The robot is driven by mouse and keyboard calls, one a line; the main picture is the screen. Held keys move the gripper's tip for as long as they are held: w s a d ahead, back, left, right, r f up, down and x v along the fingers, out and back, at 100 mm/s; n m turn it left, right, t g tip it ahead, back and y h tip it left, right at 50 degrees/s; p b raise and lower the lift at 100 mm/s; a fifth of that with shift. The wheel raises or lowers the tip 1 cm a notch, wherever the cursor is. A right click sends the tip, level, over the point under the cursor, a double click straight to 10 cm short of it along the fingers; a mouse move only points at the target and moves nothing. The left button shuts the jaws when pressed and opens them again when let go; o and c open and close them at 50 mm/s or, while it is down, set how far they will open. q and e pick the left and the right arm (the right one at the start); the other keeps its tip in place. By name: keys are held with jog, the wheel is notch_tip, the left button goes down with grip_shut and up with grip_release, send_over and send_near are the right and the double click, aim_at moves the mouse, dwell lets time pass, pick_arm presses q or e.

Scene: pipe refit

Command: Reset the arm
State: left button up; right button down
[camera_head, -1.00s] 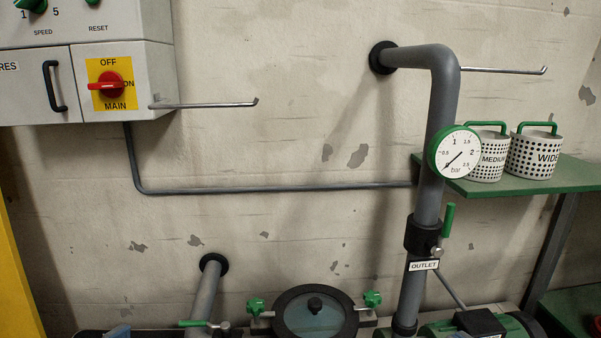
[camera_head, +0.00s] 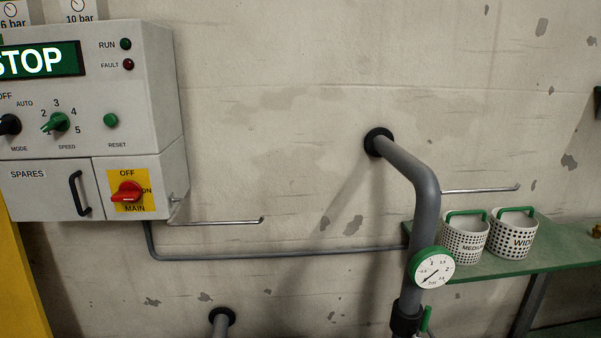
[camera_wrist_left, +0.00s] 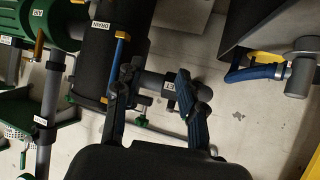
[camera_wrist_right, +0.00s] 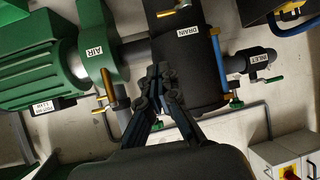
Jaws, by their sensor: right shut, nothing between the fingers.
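No gripper or arm of mine shows in the head view. In the left wrist view my left gripper (camera_wrist_left: 156,78) is open, its two fingers apart with nothing held between them. A dark pump body with a DRAIN label (camera_wrist_left: 104,25) and a grey pipe lie beyond the fingers. In the right wrist view my right gripper (camera_wrist_right: 161,72) is shut and empty, its fingertips together. Behind it is the dark pump body (camera_wrist_right: 188,65), with the DRAIN label facing the camera. I cannot tell whether either gripper touches anything there.
The head view shows a control cabinet (camera_head: 150,95) with a red main switch (camera_head: 127,193), a grey outlet pipe (camera_head: 428,205) with a gauge (camera_head: 432,268), and a green shelf (camera_head: 490,265) with two strainer baskets. Two thin rods stick out from the wall. A green motor (camera_wrist_right: 30,70) shows in the right wrist view.

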pick_arm(q)
jog(key=s+a+f+g+y+p, duration=0.1)
jog(key=s+a+f+g+p, duration=0.1)
jog(key=s, duration=0.8)
jog(key=s+a+f+g+y+p, duration=0.1)
jog(key=s+a+f+g+p, duration=0.1)
jog(key=s, duration=0.8)
jog(key=s+a+f+g+p, duration=0.3)
jog(key=s+a+g+p, duration=0.1)
jog(key=s, duration=0.6)
jog(key=shift+a+g+y+p, duration=0.25)
jog(key=shift+g+y+p, duration=0.15)
jog(key=shift+g+p, duration=0.65)
pick_arm(e)
jog(key=s+d+f+g+h, duration=0.1)
jog(key=s+d+f+g, duration=0.1)
jog(key=s, duration=0.8)
jog(key=s+d+f+g+h, duration=0.1)
jog(key=s+g, duration=0.4)
jog(key=s, duration=0.5)
jog(key=s+d+f+g, duration=0.3)
jog(key=s+d+f, duration=0.1)
jog(key=s, duration=0.6)
jog(key=shift+s+d+h, duration=0.15)
jog(key=shift+d+h, duration=0.25)
jog(key=shift+d, duration=0.35)
